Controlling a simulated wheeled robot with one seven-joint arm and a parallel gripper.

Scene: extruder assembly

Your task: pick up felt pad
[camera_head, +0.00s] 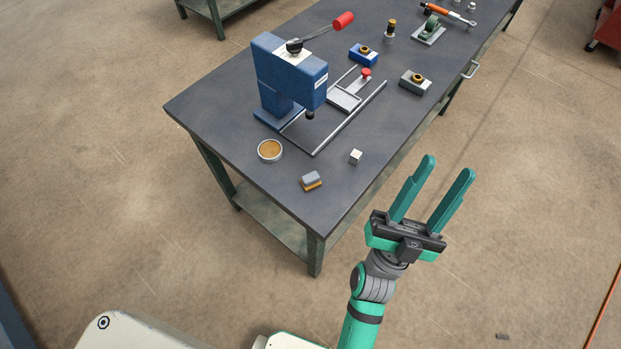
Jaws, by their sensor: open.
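My gripper (448,167) is open and empty, its two green fingers pointing up in the picture. It is to the right of the table's near end, apart from everything on it. No thing is plainly a felt pad. A small grey block with an orange-brown underside (311,180) lies near the table's front end and may be the pad. A round shallow dish with a tan inside (269,150) lies to its upper left. I cannot tell which, if either, is the felt pad.
The dark table (245,185) has a blue press with a red-tipped lever (288,80), metal rails (350,118) and a small light cube (356,156). A blue block (363,54) and a grey block (415,82) stand farther back. The table's front corner is clear.

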